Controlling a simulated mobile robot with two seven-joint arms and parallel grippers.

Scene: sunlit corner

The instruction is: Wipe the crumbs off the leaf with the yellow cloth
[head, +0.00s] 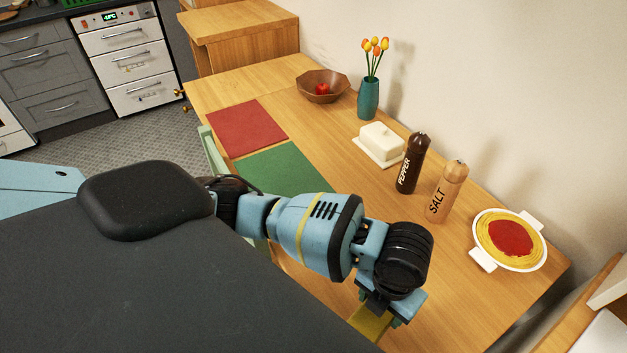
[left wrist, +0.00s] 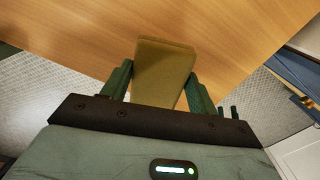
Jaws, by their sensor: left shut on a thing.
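The yellow cloth (head: 370,322) is in my left gripper (head: 382,308), at the near edge of the wooden table (head: 480,285). In the left wrist view the folded cloth (left wrist: 163,70) sits between the two green fingers of the left gripper (left wrist: 158,88), which is shut on it. The cloth's far end overlaps the wood in that view; whether it touches is unclear. A seam runs along the tabletop, but I cannot tell for certain which part is the leaf. I see no crumbs; my arm hides part of the near side. My right gripper is not in view.
Pepper (head: 411,163) and salt mills (head: 447,190), a butter dish (head: 381,142), a pasta dish (head: 486,258), a vase (head: 369,98) and a bowl (head: 322,95) stand along the wall side. Red (head: 247,128) and green mats (head: 287,172) lie on the near side by a chair (head: 212,152).

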